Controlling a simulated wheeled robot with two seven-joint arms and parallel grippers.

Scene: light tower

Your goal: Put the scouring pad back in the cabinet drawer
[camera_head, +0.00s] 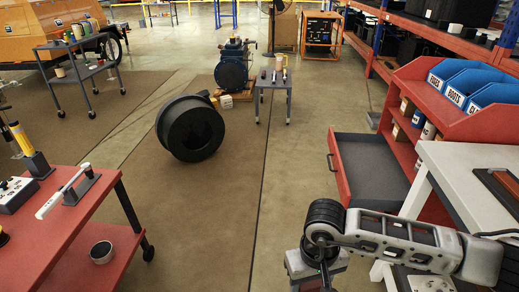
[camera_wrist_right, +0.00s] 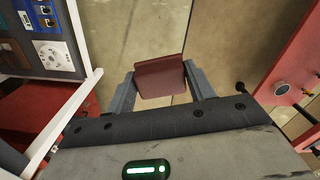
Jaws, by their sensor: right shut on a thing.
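The scouring pad (camera_wrist_right: 162,80) is a reddish-brown block in the right wrist view. My right gripper (camera_wrist_right: 161,84) is shut on it, one finger on each side, with bare floor beyond. In the head view my right gripper (camera_head: 318,266) points down, left of the white bench and nearer than the drawer; the pad is hidden there. The red cabinet (camera_head: 428,150) stands at the right. Its drawer (camera_head: 372,168) is pulled out, with a dark grey inside that looks empty. My left gripper is not in view.
The white bench (camera_head: 437,160) is close on the right. A red cart (camera_head: 95,215) with tools stands at the left. A black reel (camera_head: 190,128) lies on the floor, and a small grey stand (camera_head: 273,82) is behind. The floor between cart and drawer is clear.

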